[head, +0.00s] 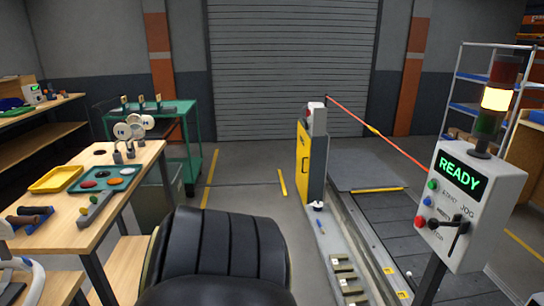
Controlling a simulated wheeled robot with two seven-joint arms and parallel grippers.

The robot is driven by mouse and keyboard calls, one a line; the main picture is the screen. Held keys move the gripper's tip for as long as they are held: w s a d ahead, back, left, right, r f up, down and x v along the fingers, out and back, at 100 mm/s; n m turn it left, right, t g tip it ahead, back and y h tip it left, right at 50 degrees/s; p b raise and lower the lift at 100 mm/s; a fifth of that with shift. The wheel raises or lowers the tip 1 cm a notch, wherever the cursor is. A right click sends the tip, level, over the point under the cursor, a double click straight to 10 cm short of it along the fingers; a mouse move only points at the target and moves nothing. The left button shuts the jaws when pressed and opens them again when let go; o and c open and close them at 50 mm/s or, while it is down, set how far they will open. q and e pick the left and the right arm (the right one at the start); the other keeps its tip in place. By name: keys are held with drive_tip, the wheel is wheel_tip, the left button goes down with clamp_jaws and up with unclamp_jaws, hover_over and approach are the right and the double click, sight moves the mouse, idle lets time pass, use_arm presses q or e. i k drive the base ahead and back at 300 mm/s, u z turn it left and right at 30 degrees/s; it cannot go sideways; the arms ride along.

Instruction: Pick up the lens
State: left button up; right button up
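Round white-faced pieces (122,131) stand on small dark holders at the bench's far end. Neither of my grippers is in view.
A yellow tray (52,180), a grey bar with buttons (95,208) and dark cylinders (28,217) share the wooden bench (125,185). A control box reading READY (468,205) and the slat conveyor (395,215) are at right.

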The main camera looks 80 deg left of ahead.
sight(128, 171)
drive_tip(key=u, duration=2.95)
drive_tip(key=i, duration=0.3)
drive_tip(key=u, duration=0.9)
